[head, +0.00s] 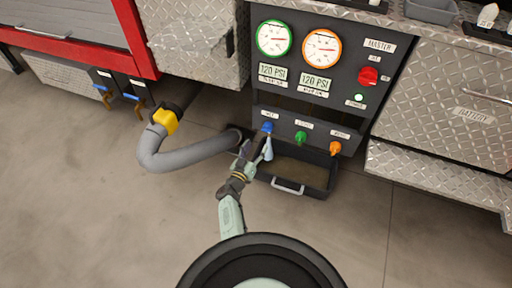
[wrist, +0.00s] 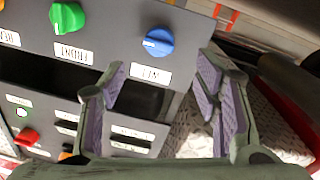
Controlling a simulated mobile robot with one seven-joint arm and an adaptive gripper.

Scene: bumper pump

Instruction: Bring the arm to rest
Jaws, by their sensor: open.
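My gripper (head: 258,147) is open and empty in front of the lower edge of the pump panel (head: 290,113). In the wrist view my gripper (wrist: 163,75) has its two fingers spread wide, with nothing between the pads. The blue knob (wrist: 158,41) is just beyond the fingertips, apart from them. It also shows in the head view (head: 267,127), just above the gripper. My arm reaches up from the bottom of the head view, and its dark round part hides some floor.
Green (head: 301,137) and orange (head: 335,148) knobs sit right of the gripper. A red master knob (head: 368,76) and two gauges are above. A dark tray (head: 318,178) lies under the panel. A grey hose (head: 189,157) curves at left. The floor right of my arm is clear.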

